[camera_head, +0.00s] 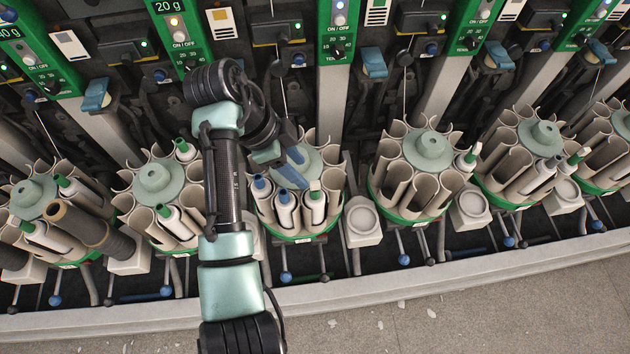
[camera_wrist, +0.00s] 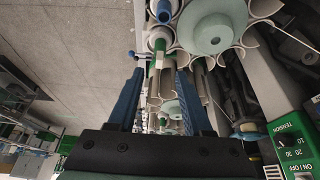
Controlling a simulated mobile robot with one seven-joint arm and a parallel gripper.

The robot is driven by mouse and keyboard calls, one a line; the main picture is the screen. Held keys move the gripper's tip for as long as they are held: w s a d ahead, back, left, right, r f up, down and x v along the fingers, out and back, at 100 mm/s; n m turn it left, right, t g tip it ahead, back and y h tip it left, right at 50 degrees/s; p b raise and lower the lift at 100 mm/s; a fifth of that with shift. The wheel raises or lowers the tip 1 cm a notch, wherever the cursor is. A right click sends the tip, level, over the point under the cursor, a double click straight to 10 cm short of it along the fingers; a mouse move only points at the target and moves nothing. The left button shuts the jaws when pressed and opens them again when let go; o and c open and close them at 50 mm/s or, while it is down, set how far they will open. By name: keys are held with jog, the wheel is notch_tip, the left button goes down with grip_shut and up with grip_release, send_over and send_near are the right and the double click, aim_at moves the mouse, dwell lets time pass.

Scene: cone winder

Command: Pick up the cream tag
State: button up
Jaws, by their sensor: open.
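A small cream tag (camera_head: 315,186) shows on the front right tube of the carousel (camera_head: 298,236) below my gripper in the head view. In the wrist view the cream tag (camera_wrist: 159,60) is a small pale piece by a green-topped tube, between the lines of my two fingers. My gripper (camera_head: 297,167) is open, with its blue fingers above the carousel, left of and behind the tag. In the wrist view the gripper (camera_wrist: 160,73) has an empty gap between its fingertips. I cannot tell how far the tag is below them.
Blue-topped tubes (camera_head: 283,197) stand close beside the tag. Similar carousels stand on both sides, one with a dark brown tube (camera_head: 75,225) leaning out. Green control panels (camera_head: 338,30) rise behind. The grey floor (camera_head: 480,320) in front is clear apart from small scraps.

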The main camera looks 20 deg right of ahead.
aim_at(314, 183)
jog(key=shift+p+x, duration=0.75)
jog(key=shift+x, duration=2.3)
jog(key=shift+s+d, duration=0.1)
grip_shut()
